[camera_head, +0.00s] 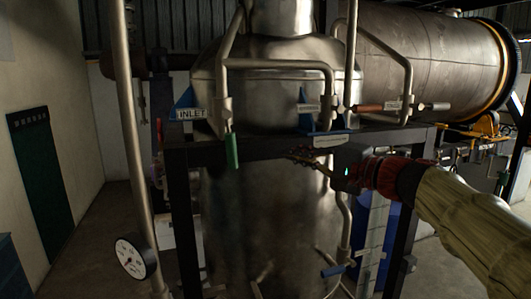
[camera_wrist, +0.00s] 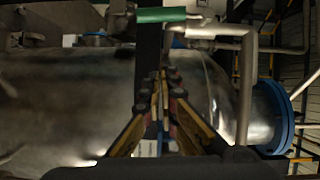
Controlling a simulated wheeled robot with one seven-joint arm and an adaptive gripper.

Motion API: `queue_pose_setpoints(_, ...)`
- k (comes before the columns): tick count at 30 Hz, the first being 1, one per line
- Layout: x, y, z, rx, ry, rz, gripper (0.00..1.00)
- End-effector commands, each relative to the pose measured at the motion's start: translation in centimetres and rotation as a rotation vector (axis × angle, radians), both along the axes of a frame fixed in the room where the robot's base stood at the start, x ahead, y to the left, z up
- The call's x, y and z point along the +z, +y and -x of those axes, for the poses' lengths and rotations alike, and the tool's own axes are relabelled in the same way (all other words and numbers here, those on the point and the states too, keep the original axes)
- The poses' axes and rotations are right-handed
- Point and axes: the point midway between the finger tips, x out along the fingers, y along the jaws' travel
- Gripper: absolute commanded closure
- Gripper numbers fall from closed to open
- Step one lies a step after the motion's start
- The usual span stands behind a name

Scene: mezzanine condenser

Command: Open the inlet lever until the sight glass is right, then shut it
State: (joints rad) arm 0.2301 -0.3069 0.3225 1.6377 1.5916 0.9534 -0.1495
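The inlet lever is a green handle (camera_head: 232,150) hanging straight down from its valve, below the INLET sign (camera_head: 191,114). In the wrist view the green handle (camera_wrist: 161,15) lies across the top, beyond my fingertips. My gripper (camera_head: 296,155) is in front of the steel vessel, to the right of the handle and apart from it. In the wrist view its fingers (camera_wrist: 164,80) converge with their tips together, and nothing shows between them. A tall pale marked strip (camera_head: 376,235) stands behind my arm at the right; I cannot tell whether it is the sight glass, and no level is readable.
A dark frame beam (camera_head: 270,146) crosses in front of the vessel (camera_head: 265,225). A red-brown handle (camera_head: 368,108) and a blue handle (camera_head: 333,270) sit on other pipes. A round gauge (camera_head: 135,257) is at lower left. The floor at left is clear.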

Motion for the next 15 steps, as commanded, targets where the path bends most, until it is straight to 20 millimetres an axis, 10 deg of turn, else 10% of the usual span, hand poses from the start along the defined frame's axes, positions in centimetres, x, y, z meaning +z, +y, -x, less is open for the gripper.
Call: queue_pose_setpoints(15, -0.2, 5.9, -6.7, 0.001, 0.004, 0.000, 1.00)
